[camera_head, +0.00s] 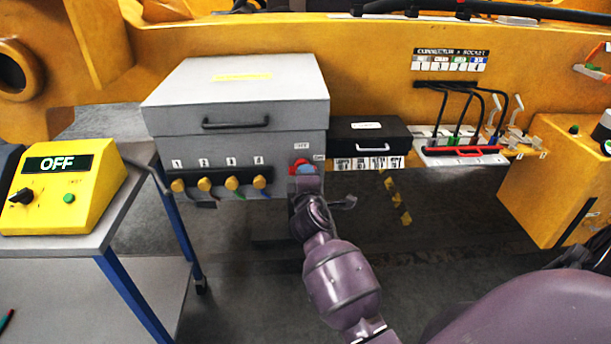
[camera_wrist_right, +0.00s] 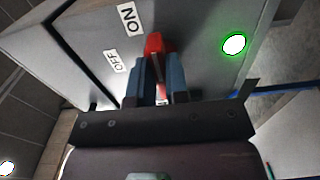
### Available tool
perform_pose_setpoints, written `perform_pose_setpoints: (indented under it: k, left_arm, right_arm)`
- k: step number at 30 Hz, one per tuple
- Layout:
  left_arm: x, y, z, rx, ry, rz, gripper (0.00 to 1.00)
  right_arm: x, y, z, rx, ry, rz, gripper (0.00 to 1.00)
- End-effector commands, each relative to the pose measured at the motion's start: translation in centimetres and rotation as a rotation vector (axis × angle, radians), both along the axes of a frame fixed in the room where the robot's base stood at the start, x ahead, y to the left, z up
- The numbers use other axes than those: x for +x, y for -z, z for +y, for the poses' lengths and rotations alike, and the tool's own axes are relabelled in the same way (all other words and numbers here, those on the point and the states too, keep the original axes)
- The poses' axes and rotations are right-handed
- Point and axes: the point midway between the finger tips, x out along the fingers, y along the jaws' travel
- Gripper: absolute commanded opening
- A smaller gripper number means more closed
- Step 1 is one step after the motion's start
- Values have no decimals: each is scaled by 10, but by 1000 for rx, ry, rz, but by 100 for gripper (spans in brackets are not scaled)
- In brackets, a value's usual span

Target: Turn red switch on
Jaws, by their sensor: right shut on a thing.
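The red switch (camera_head: 299,162) is on the right part of the front of the grey box (camera_head: 240,128). In the right wrist view the red switch (camera_wrist_right: 154,43) shows its red handle by the white ON label (camera_wrist_right: 129,18) and the OFF label (camera_wrist_right: 115,62). My right gripper (camera_head: 305,170) reaches up to it from below. In the wrist view the blue fingers of my right gripper (camera_wrist_right: 157,65) are shut on the switch, and the red tip sticks out beyond them. The fingers hide part of the switch, so I cannot tell its exact position. My left gripper is out of view.
Several yellow knobs (camera_head: 204,185) stick out left of the switch. A black case (camera_head: 367,135) sits to the right. A yellow unit (camera_head: 65,187) reading OFF stands on a cart at the left. A green light (camera_wrist_right: 234,43) glows in the wrist view. The floor below is open.

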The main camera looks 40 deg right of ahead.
Motion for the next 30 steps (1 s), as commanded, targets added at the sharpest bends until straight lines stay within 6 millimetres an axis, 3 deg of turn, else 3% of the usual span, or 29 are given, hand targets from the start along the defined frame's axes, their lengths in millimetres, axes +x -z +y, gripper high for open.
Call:
perform_pose_setpoints:
  k: [8,9,14,23,30]
  left_arm:
    - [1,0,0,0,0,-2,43]
    - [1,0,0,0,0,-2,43]
    - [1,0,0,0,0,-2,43]
    - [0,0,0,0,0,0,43]
    - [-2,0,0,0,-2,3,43]
  right_arm:
    - [0,1,0,6,0,-1,0]
    - [0,1,0,6,0,-1,17]
    - [0,1,0,5,0,-1,40]
    - [-1,0,1,3,0,-1,40]
    - [-24,1,15,6,-1,0,40]
